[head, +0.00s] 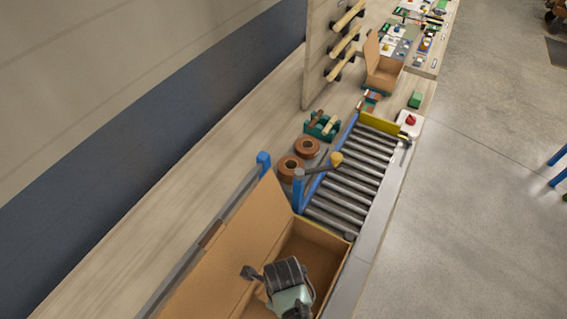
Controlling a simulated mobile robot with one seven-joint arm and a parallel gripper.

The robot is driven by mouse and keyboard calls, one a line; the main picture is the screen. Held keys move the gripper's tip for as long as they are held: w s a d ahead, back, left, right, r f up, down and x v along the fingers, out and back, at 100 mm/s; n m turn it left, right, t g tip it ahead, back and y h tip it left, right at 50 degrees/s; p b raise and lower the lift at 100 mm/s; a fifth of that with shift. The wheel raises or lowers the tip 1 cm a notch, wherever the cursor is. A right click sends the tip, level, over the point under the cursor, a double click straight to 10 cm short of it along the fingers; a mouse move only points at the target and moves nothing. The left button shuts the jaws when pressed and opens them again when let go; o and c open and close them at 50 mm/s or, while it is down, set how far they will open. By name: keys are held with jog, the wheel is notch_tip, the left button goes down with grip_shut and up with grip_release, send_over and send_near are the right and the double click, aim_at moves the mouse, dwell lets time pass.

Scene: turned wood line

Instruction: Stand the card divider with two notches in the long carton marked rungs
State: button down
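A large open cardboard carton (320,238) stands at the near end of the line, with its long lid or flap (225,255) raised on the left. No marking on it can be read from here. My gripper (284,284), dark and grey-green, is over the carton's opening and hides part of its inside. Its fingertips are not clear, so I cannot tell whether it is open or holds anything. I cannot make out a card divider with two notches. A smaller open carton (383,75) stands farther up the bench with its flap raised.
A roller conveyor (345,187) with blue side parts and a yellow end stop (382,125) lies beyond the near carton. Two brown rolls (307,147) and a green holder (321,126) sit left.

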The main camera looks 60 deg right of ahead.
jog(key=shift+f, duration=0.15)
jog(key=c, duration=0.5)
grip_release()
notch_tip(320, 180, up, 12)
jog(key=shift+b, duration=0.4)
dwell(0.4)
